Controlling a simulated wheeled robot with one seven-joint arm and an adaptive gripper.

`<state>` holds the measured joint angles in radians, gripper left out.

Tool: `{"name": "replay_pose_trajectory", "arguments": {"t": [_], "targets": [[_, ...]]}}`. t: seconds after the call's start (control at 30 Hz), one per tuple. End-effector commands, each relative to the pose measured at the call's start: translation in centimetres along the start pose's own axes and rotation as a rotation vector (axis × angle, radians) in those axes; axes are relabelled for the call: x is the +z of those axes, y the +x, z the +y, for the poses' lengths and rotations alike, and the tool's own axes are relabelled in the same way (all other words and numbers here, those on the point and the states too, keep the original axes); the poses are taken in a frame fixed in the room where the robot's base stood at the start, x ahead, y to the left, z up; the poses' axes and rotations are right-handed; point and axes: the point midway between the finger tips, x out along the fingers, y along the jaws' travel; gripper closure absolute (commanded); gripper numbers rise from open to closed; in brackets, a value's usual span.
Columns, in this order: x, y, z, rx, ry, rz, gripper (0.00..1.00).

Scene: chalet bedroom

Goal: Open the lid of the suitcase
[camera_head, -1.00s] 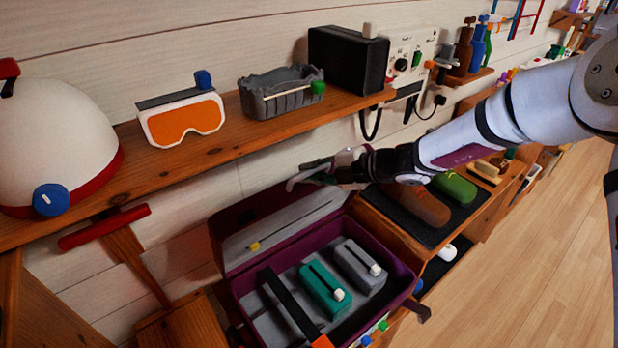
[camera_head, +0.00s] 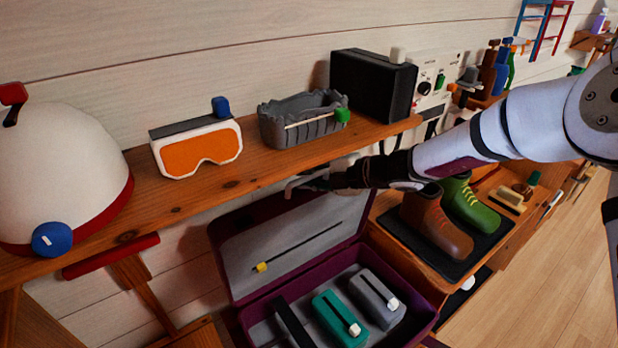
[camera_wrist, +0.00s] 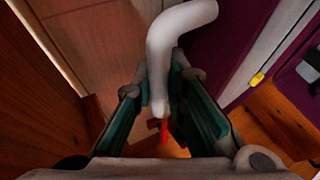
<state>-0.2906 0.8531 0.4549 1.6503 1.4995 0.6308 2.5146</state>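The suitcase (camera_head: 390,262) is purple outside with a grey lining and sits low in the head view. Its lid (camera_head: 290,246) stands raised at the back, grey inner face showing, with a dark rod and yellow tip on it. Part of the lid shows purple at the right of the wrist view (camera_wrist: 222,50). My gripper (camera_head: 318,182) is just above the lid's upper edge. In the wrist view, its fingers (camera_wrist: 158,80) close around a pale, bent, hook-like piece (camera_wrist: 180,28). Whether the hook touches the lid is unclear.
The suitcase holds a teal block (camera_head: 335,312), a grey block (camera_head: 372,298) and a black bar (camera_head: 292,325). A wooden shelf (camera_head: 200,195) above carries a helmet, goggles, a basket and a black box. Boots (camera_head: 432,222) stand on a mat at the right.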

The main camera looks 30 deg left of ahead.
Motion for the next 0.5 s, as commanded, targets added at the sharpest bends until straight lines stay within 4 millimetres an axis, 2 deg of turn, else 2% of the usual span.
{"name": "replay_pose_trajectory", "arguments": {"t": [0.37,0.5], "targets": [[0.0,-0.1,-0.1,-0.001,0.002,0.0,0.79],[0.1,-1.4,0.0,0.0,0.001,-0.003,0.79]]}}
